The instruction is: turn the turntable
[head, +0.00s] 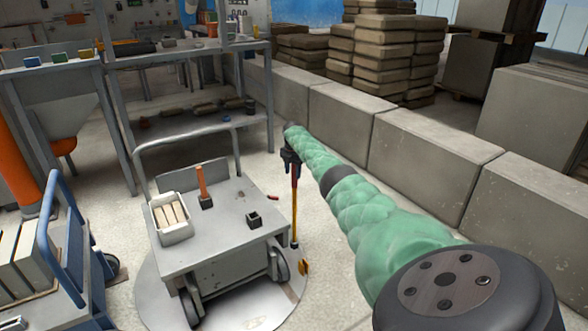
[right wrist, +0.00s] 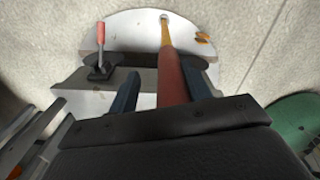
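The turntable (head: 150,290) is a pale round disc set in the floor, with a grey cart standing on it. Its edge also shows in the right wrist view (right wrist: 130,25). An upright bar (head: 294,205), red above and yellow below, stands at the disc's right edge. My right gripper (head: 291,160) is at the bar's top. In the right wrist view the red part of the bar (right wrist: 172,80) lies between my two blue fingers, with a gap on the left side, so the gripper looks open. My left gripper is not in view.
The cart (head: 225,225) carries a white box of blocks (head: 171,218) and an orange-handled tool (head: 201,183). A small yellow piece (head: 303,267) lies beside the bar's foot. A blue trolley (head: 65,250) stands left. Concrete blocks (head: 350,125) line the right. Floor right of the disc is clear.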

